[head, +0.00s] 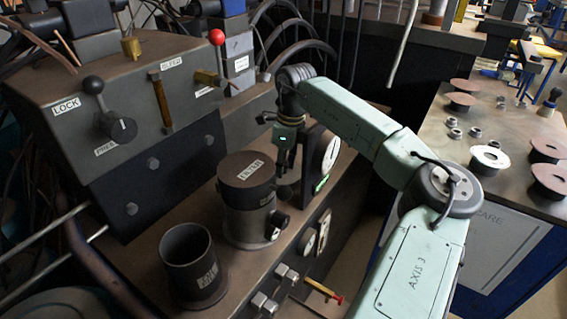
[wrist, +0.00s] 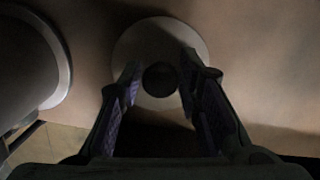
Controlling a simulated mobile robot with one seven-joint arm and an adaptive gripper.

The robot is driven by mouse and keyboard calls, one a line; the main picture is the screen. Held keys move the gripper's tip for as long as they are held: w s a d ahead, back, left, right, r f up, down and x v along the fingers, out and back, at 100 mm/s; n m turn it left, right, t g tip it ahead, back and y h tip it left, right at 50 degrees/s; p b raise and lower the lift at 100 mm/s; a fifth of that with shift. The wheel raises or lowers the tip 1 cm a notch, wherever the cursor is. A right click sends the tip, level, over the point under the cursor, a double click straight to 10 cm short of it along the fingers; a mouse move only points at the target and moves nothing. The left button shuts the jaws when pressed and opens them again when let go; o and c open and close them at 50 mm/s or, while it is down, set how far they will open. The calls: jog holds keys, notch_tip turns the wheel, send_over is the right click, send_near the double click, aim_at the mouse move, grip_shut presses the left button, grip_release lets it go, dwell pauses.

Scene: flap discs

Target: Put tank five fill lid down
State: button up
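In the wrist view, a pale round disc with a dark round knob (wrist: 160,79) at its middle lies below my gripper (wrist: 160,72). It looks like a lid, but no label shows on it. The two fingers are apart, one on each side of the knob, with narrow gaps that look empty. In the head view my gripper (head: 285,182) points down just behind and right of a capped dark cylinder (head: 246,205), and the disc cannot be made out there. An open dark cylinder (head: 190,262) stands nearer, its label too small to read surely.
A machine block (head: 150,85) with levers marked LOCK and BLEED stands behind left. A gauge panel (head: 328,155) rises close right of my gripper. A bench (head: 480,130) at right holds several discs and nuts. In the wrist view, a large round rim (wrist: 62,70) is at left.

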jog(key=shift+o, duration=1.1)
jog(key=shift+r, duration=0.25)
notch_tip(320, 180, up, 12)
jog(key=d+b, duration=0.1)
jog(key=shift+s+d, duration=0.15)
jog(key=shift+s, duration=0.15)
jog(key=shift+f, duration=0.1)
